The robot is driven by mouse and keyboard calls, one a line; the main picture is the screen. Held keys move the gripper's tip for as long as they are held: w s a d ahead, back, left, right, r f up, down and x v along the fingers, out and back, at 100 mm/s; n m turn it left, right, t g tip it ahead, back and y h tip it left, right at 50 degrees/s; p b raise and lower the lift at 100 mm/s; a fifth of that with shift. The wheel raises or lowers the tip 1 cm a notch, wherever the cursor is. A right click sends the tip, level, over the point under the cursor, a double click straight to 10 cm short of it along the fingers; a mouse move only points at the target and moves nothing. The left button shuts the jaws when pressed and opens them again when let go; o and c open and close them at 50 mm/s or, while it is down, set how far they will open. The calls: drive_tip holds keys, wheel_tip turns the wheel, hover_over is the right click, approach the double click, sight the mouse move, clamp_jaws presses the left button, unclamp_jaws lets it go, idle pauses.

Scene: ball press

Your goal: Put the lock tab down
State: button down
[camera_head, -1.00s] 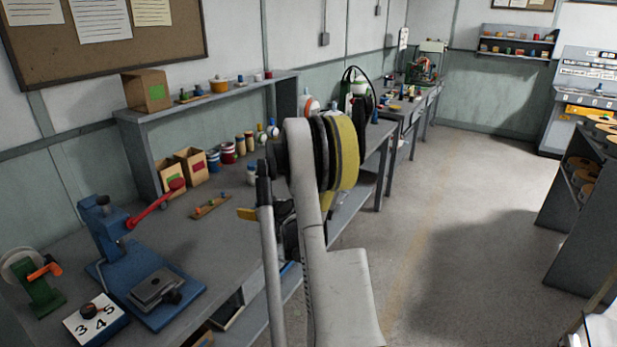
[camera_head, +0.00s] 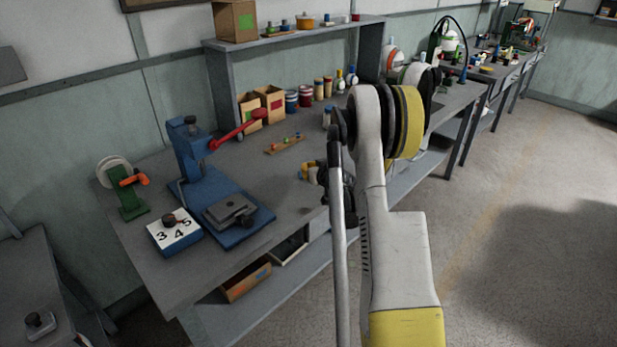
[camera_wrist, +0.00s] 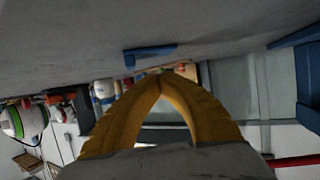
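A green stand (camera_head: 130,206) with a white wheel and an orange tab (camera_head: 134,180) stands at the left end of the bench. I cannot tell whether this orange tab is the lock tab; it sits roughly level, slightly tilted. The blue press (camera_head: 196,155) with a red lever (camera_head: 239,131) stands to its right. My gripper (camera_head: 308,172) is over the bench right of the press, apart from it and partly hidden by my arm. In the wrist view my gripper's yellow fingers (camera_wrist: 161,77) meet at their tips, with nothing visible between them.
A white-topped box marked 3 4 5 (camera_head: 173,230) with a dark knob sits before the press. A small rack of coloured balls (camera_head: 285,145) lies behind my gripper. Cardboard boxes (camera_head: 271,104) and jars stand under the shelf (camera_head: 290,36). Open floor is at the right.

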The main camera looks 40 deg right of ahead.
wheel_tip(320, 180, down, 3)
drive_tip(key=shift+f+b, duration=0.1)
drive_tip(key=shift+b, duration=0.55)
drive_tip(key=c, duration=1.3)
unclamp_jaws()
drive_tip(key=o, duration=0.9)
